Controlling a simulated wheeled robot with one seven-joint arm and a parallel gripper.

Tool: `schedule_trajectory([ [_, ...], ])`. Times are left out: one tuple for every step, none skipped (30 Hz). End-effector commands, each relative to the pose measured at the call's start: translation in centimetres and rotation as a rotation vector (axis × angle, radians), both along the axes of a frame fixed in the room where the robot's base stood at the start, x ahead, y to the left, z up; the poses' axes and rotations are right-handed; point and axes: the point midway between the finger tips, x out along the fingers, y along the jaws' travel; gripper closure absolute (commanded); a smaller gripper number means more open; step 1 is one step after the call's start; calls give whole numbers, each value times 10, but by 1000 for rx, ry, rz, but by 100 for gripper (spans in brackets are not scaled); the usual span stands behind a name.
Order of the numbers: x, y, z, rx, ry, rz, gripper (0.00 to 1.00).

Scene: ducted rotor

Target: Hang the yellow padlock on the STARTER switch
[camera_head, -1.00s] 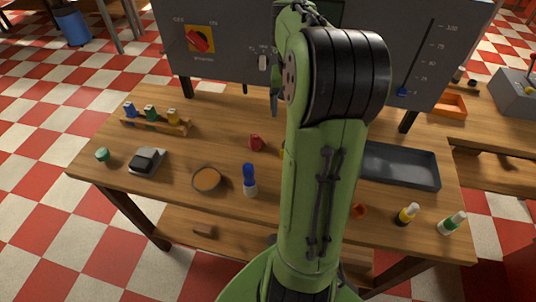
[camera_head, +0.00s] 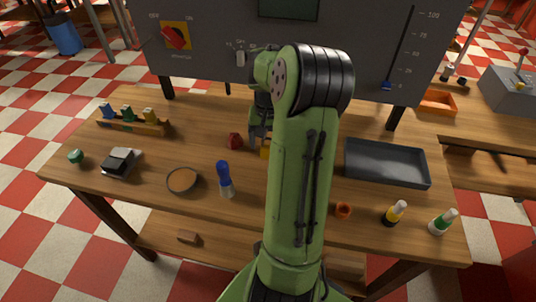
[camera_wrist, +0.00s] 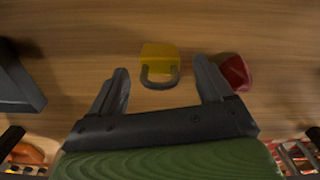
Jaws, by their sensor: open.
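The yellow padlock (camera_wrist: 160,56) lies on the wooden table in the wrist view, its dark shackle toward my gripper. In the head view a sliver of the padlock (camera_head: 265,152) shows beside my arm. My gripper (camera_wrist: 163,78) is open, with its two fingers on either side of the shackle; nothing is held. In the head view my gripper (camera_head: 260,135) points down at the table, partly hidden by my arm. A grey panel (camera_head: 350,50) stands at the back, with a red rotary switch on a yellow plate (camera_head: 175,37) and a small toggle (camera_head: 240,58). I cannot read a STARTER label.
A red object (camera_wrist: 236,72) lies close to the right finger. A dark tray (camera_head: 388,164) is right of my arm. A blue-topped bottle (camera_head: 225,178), a round dish (camera_head: 183,180) and a wooden rack (camera_head: 132,124) stand left. Bottles (camera_head: 395,213) stand front right.

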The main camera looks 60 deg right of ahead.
Motion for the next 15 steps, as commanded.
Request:
schedule_trajectory([
  [-1,1,-17,5,2,-1,20],
  [-2,2,-22,4,3,-2,20],
  [-1,2,-29,4,3,-2,20],
  [-1,2,-32,4,1,-1,20],
  [-1,2,-35,3,1,0,20],
  [-1,2,-37,2,1,0,20],
  [-1,2,-38,2,1,0,20],
  [-1,1,-38,1,1,-1,20],
  [-1,1,-37,-1,1,-1,20],
  [-1,1,-36,-1,1,-1,20],
  [-1,1,-36,-1,1,-1,20],
  [-1,1,-36,-1,1,-1,20],
  [-1,1,-36,-1,1,-1,23],
  [-1,1,-36,0,1,-1,28],
  [-1,1,-36,0,1,-1,34],
])
